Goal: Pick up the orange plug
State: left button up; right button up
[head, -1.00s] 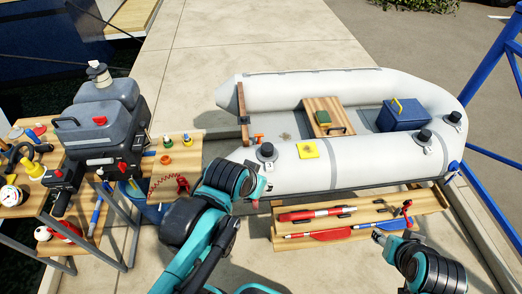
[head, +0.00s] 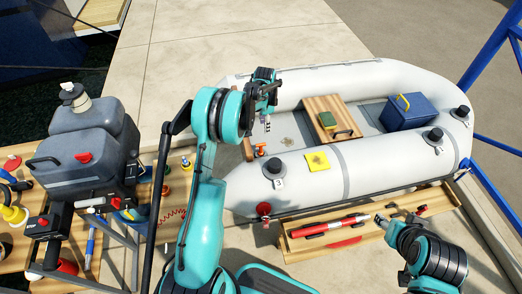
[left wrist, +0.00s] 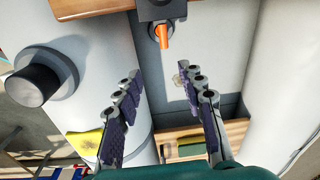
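The orange plug (head: 260,149) sits low at the inner side of the grey boat's wooden transom, at its left end. In the left wrist view the plug (left wrist: 163,37) sticks out of a dark fitting at the top, beyond my fingertips. My left gripper (head: 266,118) hangs above the boat near the transom.
The inflatable boat (head: 385,165) has a wooden seat (head: 325,112) and a blue box (head: 408,111) inside. A black valve cap (left wrist: 34,82) stands on the tube beside my left gripper. An outboard motor (head: 78,145) stands at the left. A bench (head: 430,204) holds a red flare-like tube.

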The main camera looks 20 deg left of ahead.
pick_arm(q)
jog(key=m+b, duration=0.1)
send_over(261, 143)
jog(key=shift+g, duration=0.4)
notch_tip(261, 143, down, 9)
jog(key=shift+d+f, duration=0.1)
jog(key=shift+d, duration=0.05)
notch_tip(261, 143, down, 5)
jog(key=b, duration=0.3)
jog(key=shift+s+f, duration=0.1)
jog(key=shift+f, duration=0.05)
jog(key=shift+c, duration=0.7)
grip_shut()
